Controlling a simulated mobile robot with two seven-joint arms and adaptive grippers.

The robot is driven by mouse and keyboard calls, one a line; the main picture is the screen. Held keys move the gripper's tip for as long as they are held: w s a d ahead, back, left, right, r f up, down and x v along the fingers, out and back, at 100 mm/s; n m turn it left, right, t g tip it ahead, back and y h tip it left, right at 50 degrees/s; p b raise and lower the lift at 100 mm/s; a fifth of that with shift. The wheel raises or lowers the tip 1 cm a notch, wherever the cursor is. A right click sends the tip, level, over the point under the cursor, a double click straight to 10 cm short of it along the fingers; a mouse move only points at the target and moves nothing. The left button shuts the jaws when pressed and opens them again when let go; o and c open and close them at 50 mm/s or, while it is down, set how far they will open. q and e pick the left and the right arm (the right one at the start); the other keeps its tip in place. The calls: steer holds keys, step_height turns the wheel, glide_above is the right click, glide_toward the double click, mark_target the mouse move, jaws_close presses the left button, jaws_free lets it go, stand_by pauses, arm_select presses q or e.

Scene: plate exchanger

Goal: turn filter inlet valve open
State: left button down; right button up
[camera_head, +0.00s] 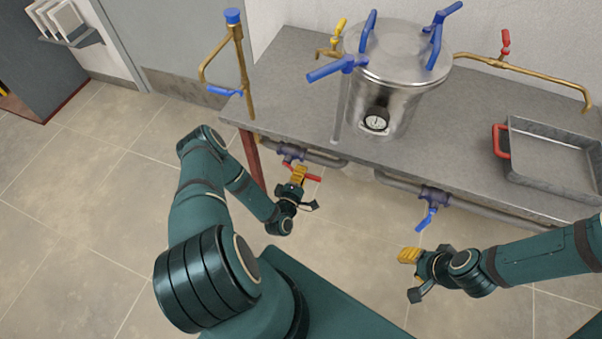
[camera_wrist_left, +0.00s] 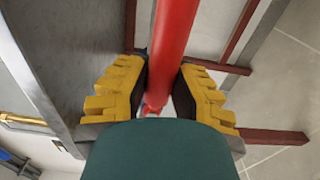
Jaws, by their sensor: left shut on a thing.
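A valve with a blue body (camera_head: 291,153) and a red lever (camera_head: 314,177) sits on the pipe under the left part of the table's front edge. My left gripper (camera_head: 298,175) is at this lever, its yellow fingers shut on it. My right gripper (camera_head: 409,256) hangs low in front of the table, apart from anything. Its finger gap does not show clearly. No label marks which valve is the filter inlet.
A second valve with a blue lever (camera_head: 427,218) is on the pipe to the right. On the metal table (camera_head: 285,85) stand a steel filter vessel (camera_head: 385,80) with blue clamps and a gauge, and a tray (camera_head: 560,138) with red handles. The floor on the left is clear.

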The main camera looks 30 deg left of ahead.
arm_select(q)
steer(key=c, duration=0.8)
jaws_free()
steer(key=shift+w+r, duration=0.1)
steer(key=shift+r, duration=0.1)
steer(key=shift+o, duration=0.2)
steer(key=shift+f, duration=0.1)
steer(key=shift+s, duration=0.3)
steer(key=v, duration=1.1)
steer(key=shift+s+d, duration=0.2)
steer(key=shift+s, duration=0.05)
